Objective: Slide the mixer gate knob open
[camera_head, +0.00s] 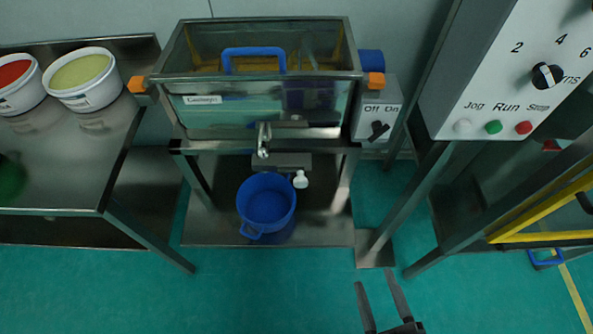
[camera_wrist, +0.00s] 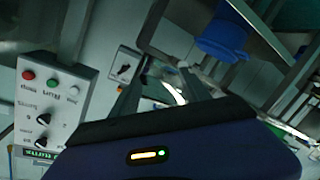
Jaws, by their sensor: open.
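A white round knob (camera_head: 300,179) sits at the right end of a flat grey plate (camera_head: 282,161) under the clear-walled middle machine (camera_head: 255,75). I cannot tell for sure that it is the mixer gate knob. A metal spout or lever (camera_head: 263,140) hangs at the machine's front, above the plate. A blue pot (camera_head: 266,203) stands below, left of the knob. My gripper (camera_head: 376,278) is open and empty over the floor, below and right of the knob in the head view. In the wrist view my open gripper (camera_wrist: 156,80) has a blurred pale shape behind its fingers.
An Off/On switch box (camera_head: 377,112) is on the machine's right side. A large control panel (camera_head: 505,75) and metal legs stand to the right. A steel table (camera_head: 65,165) with two white tubs is at left. The front floor (camera_head: 270,285) is clear.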

